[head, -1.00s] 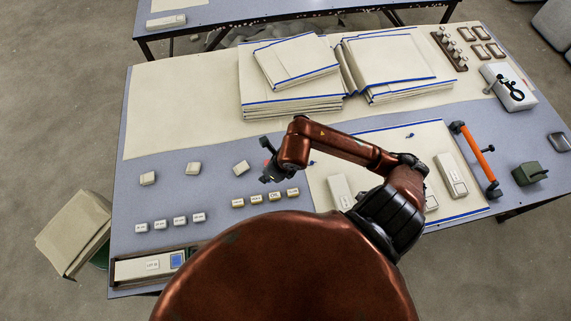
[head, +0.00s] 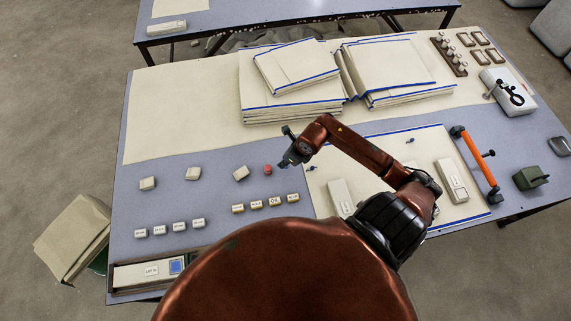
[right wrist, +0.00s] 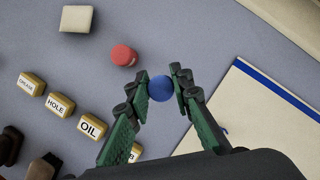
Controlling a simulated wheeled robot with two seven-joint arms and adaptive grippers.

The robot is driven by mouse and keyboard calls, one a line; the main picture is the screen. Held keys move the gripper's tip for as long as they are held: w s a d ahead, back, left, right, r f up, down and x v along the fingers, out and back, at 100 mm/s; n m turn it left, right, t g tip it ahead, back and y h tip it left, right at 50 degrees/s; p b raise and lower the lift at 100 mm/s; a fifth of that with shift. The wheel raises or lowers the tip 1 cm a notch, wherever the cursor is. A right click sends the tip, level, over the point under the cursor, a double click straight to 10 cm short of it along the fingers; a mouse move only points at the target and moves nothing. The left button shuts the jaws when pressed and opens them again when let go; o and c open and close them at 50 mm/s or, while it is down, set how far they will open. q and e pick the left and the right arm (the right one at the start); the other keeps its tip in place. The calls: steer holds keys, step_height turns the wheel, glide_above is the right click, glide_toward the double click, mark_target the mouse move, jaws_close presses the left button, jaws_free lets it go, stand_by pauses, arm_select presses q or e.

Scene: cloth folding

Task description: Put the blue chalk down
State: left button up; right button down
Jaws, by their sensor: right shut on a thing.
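My right gripper (head: 287,158) is over the grey-blue table, just left of the cream cloth with a blue edge. In the right wrist view its two green-padded fingers (right wrist: 160,90) are shut on the blue chalk (right wrist: 160,88), whose round blue end shows between the fingertips. In the head view the chalk cannot be made out. A red chalk (head: 267,169) stands on the table left of the gripper; it also shows in the right wrist view (right wrist: 123,55). My left gripper is not in view.
Cream blocks (head: 241,173) lie to the left. Labelled blocks (head: 275,202) stand in a row nearer me. The blue-edged cloth (head: 385,160) is on the right, with an orange-handled tool (head: 474,155) beyond. Folded cloth stacks (head: 290,105) lie at the back. Table around the red chalk is bare.

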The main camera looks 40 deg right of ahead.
steer(key=shift+w+d+f, duration=0.1)
steer(key=shift+d+f, duration=0.05)
steer(key=shift+f, duration=0.8)
steer(key=shift+d+f, duration=0.15)
steer(key=shift+f, duration=0.8)
steer(key=c, duration=1.7)
jaws_free()
steer(key=v, duration=1.2)
steer(key=shift+p, duration=0.3)
